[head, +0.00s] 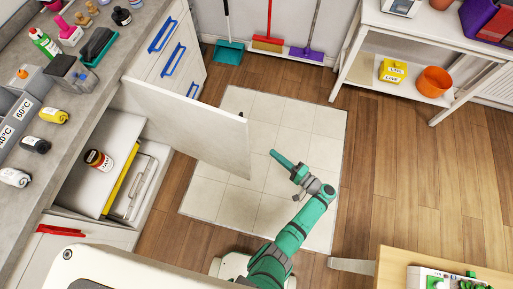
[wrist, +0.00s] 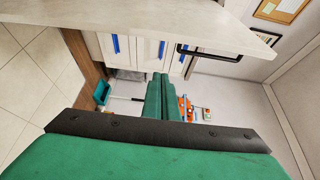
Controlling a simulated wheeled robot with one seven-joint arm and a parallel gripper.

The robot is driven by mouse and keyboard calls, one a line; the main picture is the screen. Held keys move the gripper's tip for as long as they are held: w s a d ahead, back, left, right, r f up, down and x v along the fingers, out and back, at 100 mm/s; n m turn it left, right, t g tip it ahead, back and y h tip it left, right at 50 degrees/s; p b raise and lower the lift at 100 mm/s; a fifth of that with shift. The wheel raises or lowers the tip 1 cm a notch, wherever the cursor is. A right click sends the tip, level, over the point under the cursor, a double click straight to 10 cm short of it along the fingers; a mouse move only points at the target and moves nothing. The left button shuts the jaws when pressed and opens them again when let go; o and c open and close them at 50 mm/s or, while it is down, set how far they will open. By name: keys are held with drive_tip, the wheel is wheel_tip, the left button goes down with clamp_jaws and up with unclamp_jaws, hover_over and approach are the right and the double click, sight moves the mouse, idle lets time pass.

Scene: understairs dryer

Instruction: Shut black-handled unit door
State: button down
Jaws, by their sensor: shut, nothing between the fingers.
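The unit door (head: 190,130) is a pale panel standing wide open, jutting out from the counter over the floor mat. Its black handle (wrist: 208,54) shows in the wrist view, on the door face (wrist: 130,22) across the top of the picture. In the head view only a small dark bit of it shows at the door's free edge. My green gripper (head: 273,153) is shut and empty, just right of that free edge in the head view. In the wrist view its fingers (wrist: 162,82) point ahead, below the handle and apart from it.
The open unit holds a jar (head: 98,159) and a wire rack (head: 138,187). Blue-handled drawers (head: 165,55) stand behind the door. A white shelf table (head: 410,30) is at the back right, a wooden table (head: 395,268) at the front right.

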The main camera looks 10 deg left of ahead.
drive_tip(key=a, duration=0.9)
drive_tip(key=shift+w+a+r, duration=0.15)
drive_tip(key=shift+w+r, duration=0.1)
drive_tip(key=shift+w, duration=0.2)
drive_tip(key=shift+s, duration=0.15)
